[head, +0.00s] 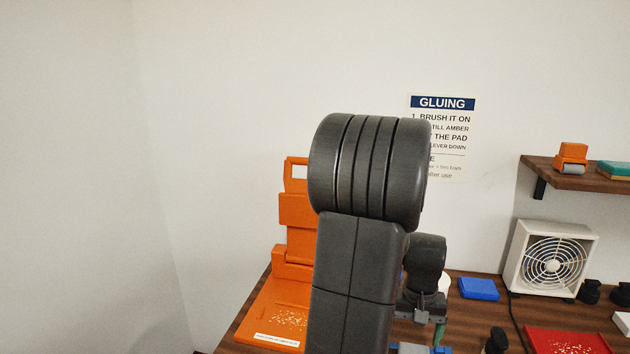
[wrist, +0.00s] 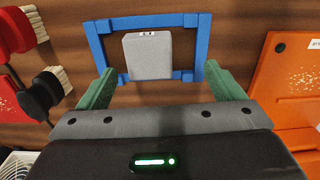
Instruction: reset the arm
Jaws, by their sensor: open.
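My gripper (wrist: 158,70) is open, its two green fingers spread wide in the wrist view. It is above a blue frame (wrist: 97,38) on the wooden counter, with a pale grey block (wrist: 148,60) inside the frame and between the fingers in the picture. Nothing is gripped. I cannot tell how high the fingers are above the block. In the head view my raised arm covers the middle, and only a little of the wrist and one green finger (head: 438,334) show behind it.
An orange press (head: 296,262) stands left of my arm. A blue box (head: 479,289), fan (head: 522,285) and red tray (head: 566,341) are on the right, below a shelf (head: 560,178). Red (wrist: 20,34) and black (wrist: 42,92) brushes lie left in the wrist view.

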